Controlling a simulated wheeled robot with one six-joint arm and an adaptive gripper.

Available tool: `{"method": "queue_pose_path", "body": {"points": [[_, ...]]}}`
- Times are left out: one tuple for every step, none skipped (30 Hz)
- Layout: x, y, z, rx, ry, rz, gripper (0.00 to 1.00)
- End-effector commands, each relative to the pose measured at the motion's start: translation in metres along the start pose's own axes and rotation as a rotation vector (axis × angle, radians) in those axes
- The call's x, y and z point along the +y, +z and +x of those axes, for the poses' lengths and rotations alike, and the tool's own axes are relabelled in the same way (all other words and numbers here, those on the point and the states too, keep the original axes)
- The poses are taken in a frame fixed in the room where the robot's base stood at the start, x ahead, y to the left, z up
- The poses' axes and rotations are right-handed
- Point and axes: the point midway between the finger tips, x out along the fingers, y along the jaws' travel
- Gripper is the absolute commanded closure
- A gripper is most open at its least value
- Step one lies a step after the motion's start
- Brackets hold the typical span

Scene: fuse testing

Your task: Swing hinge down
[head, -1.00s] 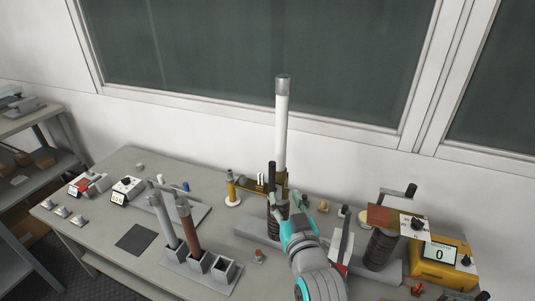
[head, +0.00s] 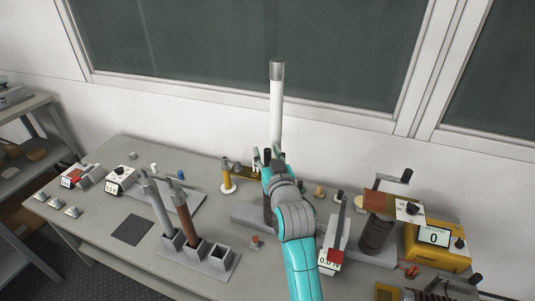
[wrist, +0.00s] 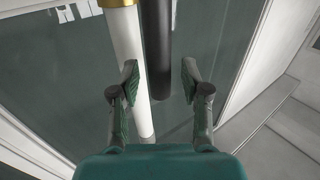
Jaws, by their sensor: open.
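A white tube (head: 276,110) with a grey cap stands upright above a brass-coloured hinge fitting (head: 240,169) on a dark ribbed insulator, mostly hidden behind my arm. My gripper (head: 268,154) is at the foot of the tube and covers much of the fitting. In the wrist view the white tube (wrist: 127,50) with a brass band passes by the left finger. A black rod (wrist: 157,45) shows between the open fingers of my gripper (wrist: 160,80). I cannot tell whether either finger touches the tube or rod.
A second ribbed insulator (head: 375,235) and a yellow meter box (head: 438,245) stand at the right. A grey holder (head: 220,261) with a grey and a brown tube stands in front, left of my arm. A dark square mat (head: 132,230) lies on the bench.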

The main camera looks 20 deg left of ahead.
Motion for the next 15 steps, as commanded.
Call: {"method": "queue_pose_path", "body": {"points": [[-0.0001, -0.0003, 0.0013, 0.0, 0.0, 0.0, 0.54], [-0.0001, -0.0004, 0.0017, 0.0, 0.0, 0.0, 0.54], [-0.0001, -0.0003, 0.0019, 0.0, 0.0, 0.0, 0.54], [-0.0001, -0.0003, 0.0019, 0.0, 0.0, 0.0, 0.54], [-0.0001, -0.0003, 0.0019, 0.0, 0.0, 0.0, 0.54], [-0.0001, -0.0002, 0.0018, 0.0, 0.0, 0.0, 0.54], [-0.0001, -0.0002, 0.0018, 0.0, 0.0, 0.0, 0.54], [-0.0001, -0.0002, 0.0018, 0.0, 0.0, 0.0, 0.54], [-0.0001, -0.0002, 0.0017, 0.0, 0.0, 0.0, 0.59], [-0.0001, -0.0002, 0.0017, 0.0, 0.0, 0.0, 0.66], [-0.0001, -0.0002, 0.0017, 0.0, 0.0, 0.0, 0.74], [-0.0001, -0.0002, 0.0016, 0.0, 0.0, 0.0, 0.84], [-0.0001, -0.0002, 0.0016, 0.0, 0.0, 0.0, 0.91], [-0.0001, -0.0002, 0.0016, 0.0, 0.0, 0.0, 0.99], [-0.0001, -0.0002, 0.0016, 0.0, 0.0, 0.0, 1.0]]}}
